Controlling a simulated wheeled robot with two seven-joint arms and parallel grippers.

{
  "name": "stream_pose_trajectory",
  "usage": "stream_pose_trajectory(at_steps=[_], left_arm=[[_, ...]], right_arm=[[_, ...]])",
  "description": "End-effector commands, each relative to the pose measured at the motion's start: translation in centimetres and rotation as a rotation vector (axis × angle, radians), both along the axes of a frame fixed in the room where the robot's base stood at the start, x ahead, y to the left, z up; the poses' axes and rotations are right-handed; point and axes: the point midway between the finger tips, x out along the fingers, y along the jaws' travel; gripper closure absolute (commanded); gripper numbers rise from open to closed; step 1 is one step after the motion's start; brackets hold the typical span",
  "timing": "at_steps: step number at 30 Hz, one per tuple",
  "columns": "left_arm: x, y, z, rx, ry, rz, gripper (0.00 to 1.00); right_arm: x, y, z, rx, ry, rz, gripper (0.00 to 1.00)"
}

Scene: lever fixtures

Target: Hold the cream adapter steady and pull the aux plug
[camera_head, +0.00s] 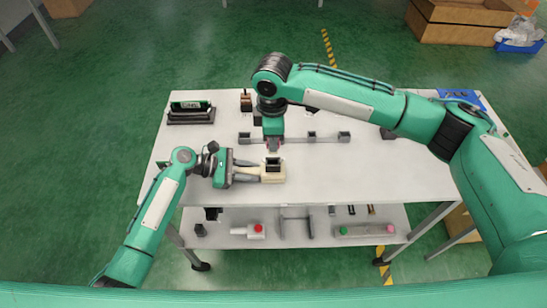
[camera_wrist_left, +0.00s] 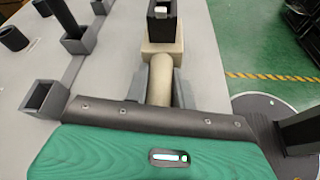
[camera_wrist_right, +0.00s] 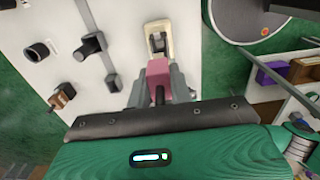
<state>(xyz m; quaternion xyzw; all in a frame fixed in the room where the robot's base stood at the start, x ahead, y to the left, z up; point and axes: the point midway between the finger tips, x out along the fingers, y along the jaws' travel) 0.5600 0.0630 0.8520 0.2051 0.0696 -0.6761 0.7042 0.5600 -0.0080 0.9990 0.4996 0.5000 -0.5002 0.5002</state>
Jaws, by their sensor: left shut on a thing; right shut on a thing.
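The cream adapter (camera_head: 272,175) lies near the front middle of the white table, with a dark socket (camera_wrist_left: 161,22) on its top. My left gripper (camera_head: 248,172) is shut on the adapter's round cream stem (camera_wrist_left: 161,78). My right gripper (camera_head: 273,145) is just behind the adapter in the head view, shut on a pink plug (camera_wrist_right: 157,74), which I take for the aux plug. In the right wrist view the adapter (camera_wrist_right: 158,30) shows beyond the plug. No plug shows in the socket in the left wrist view. Whether plug and adapter touch is unclear.
A grey bar fixture (camera_head: 325,138) with several blocks runs behind the adapter. A black holder (camera_head: 190,116) and a brown block (camera_head: 246,101) stand at the back left. A lower shelf (camera_head: 310,224) carries several small items.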

Motion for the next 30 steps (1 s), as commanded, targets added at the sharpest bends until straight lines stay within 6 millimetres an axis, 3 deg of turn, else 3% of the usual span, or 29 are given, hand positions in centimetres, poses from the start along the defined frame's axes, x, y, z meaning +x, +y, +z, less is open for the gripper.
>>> stream_pose_trajectory(at_steps=[8, 9, 12, 13, 23, 30], left_arm=[[0.0, 0.0, 0.0, 0.000, 0.000, 0.000, 1.00], [0.0, 0.0, 0.0, 0.000, 0.000, 0.000, 0.71], [0.0, 0.0, 0.0, 0.000, 0.000, 0.000, 0.52], [0.0, 0.0, 0.0, 0.000, 0.000, 0.000, 0.50], [0.0, 0.4, 0.1, 0.001, 0.000, 0.001, 0.50], [-0.3, 4.0, 1.5, 0.004, -0.002, 0.002, 0.50]], right_arm=[[0.0, 0.0, 0.5, 0.001, 0.000, 0.000, 1.00], [0.0, 0.0, 0.5, 0.001, 0.000, 0.000, 1.00], [0.0, 0.0, 0.5, 0.001, 0.000, 0.000, 1.00], [0.0, 0.0, 0.5, 0.001, 0.000, 0.000, 1.00], [0.0, 0.0, 0.5, 0.001, 0.001, 0.000, 1.00], [0.0, 0.0, 0.5, 0.001, 0.001, 0.000, 1.00]])
